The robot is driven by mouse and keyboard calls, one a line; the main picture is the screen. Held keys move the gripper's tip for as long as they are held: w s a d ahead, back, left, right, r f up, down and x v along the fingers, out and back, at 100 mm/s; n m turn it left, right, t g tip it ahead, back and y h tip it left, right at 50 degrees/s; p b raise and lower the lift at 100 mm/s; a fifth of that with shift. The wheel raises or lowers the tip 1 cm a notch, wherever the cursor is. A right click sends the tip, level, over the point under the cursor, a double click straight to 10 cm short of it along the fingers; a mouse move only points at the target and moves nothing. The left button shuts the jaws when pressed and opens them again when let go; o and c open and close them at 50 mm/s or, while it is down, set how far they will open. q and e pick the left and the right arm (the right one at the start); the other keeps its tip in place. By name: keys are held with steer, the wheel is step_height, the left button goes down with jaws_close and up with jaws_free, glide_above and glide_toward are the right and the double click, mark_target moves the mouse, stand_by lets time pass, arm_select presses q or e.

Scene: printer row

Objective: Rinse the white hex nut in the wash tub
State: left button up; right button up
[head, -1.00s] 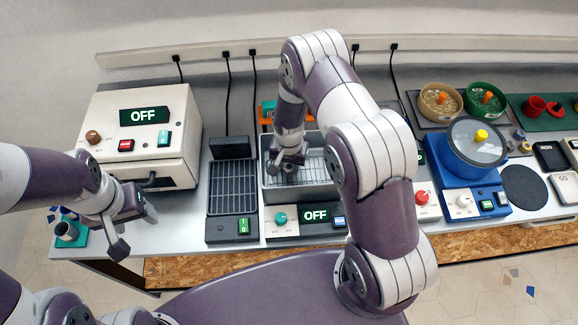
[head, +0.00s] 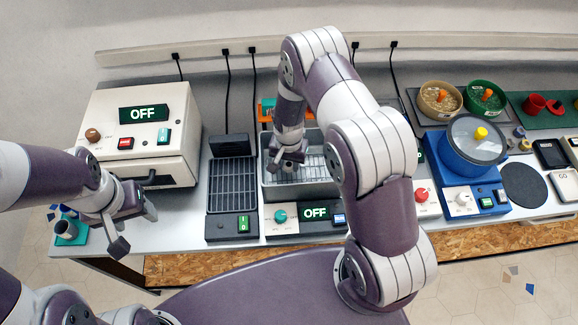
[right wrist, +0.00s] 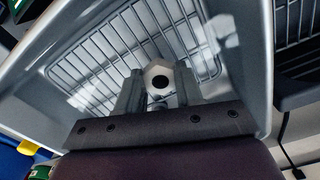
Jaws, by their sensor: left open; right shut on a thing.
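The white hex nut (right wrist: 159,80) shows between my right gripper's fingers (right wrist: 159,92) in the right wrist view, with its dark hole facing the camera. The right gripper is shut on it. In the head view this right gripper (head: 287,163) points down into the grey wash tub (head: 266,185), which has a wire rack inside; the nut is hidden there. The tub's wall also shows in the right wrist view (right wrist: 258,60). I cannot tell whether the nut touches the rack. My left gripper (head: 136,225) is open and empty, in front of the cream box at the left.
The tub's front panel (head: 300,218) reads OFF. A black drying rack (head: 232,185) stands left of the tub, and a cream machine (head: 140,130) reading OFF stands further left. A blue round machine (head: 460,165) is at the right. My right arm covers the tub's right side.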

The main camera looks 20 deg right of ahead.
step_height(320, 180, up, 12)
steer(key=p, duration=0.8)
steer(key=shift+f+p, duration=0.15)
steer(key=shift+p, duration=0.2)
stand_by(1.8)
step_height(320, 180, up, 4)
steer(key=p, duration=0.3)
glide_above(289, 166)
stand_by(0.6)
